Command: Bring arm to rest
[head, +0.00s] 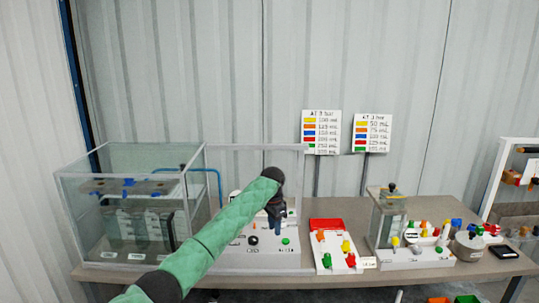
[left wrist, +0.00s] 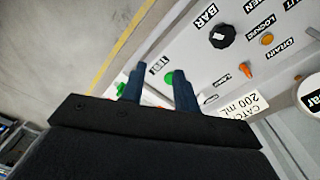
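My left arm, in a green sleeve, reaches in from the lower left of the head view. Its left gripper (head: 277,228) points down in front of the white control panel (head: 240,252). In the left wrist view, the two blue fingers of the left gripper (left wrist: 157,78) stand apart, with nothing held between them. Beyond them show the panel's labels, a black knob (left wrist: 222,37) and a green button (left wrist: 168,78). I cannot tell whether the fingers touch the panel. My right gripper is in neither view.
A glass tank (head: 130,215) stands left on the table. To the right are a white tray (head: 330,262) with a red bin (head: 326,224) and coloured valves, a small clear vessel (head: 391,215), and a dark device (head: 503,251). Two signs (head: 321,132) stand behind.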

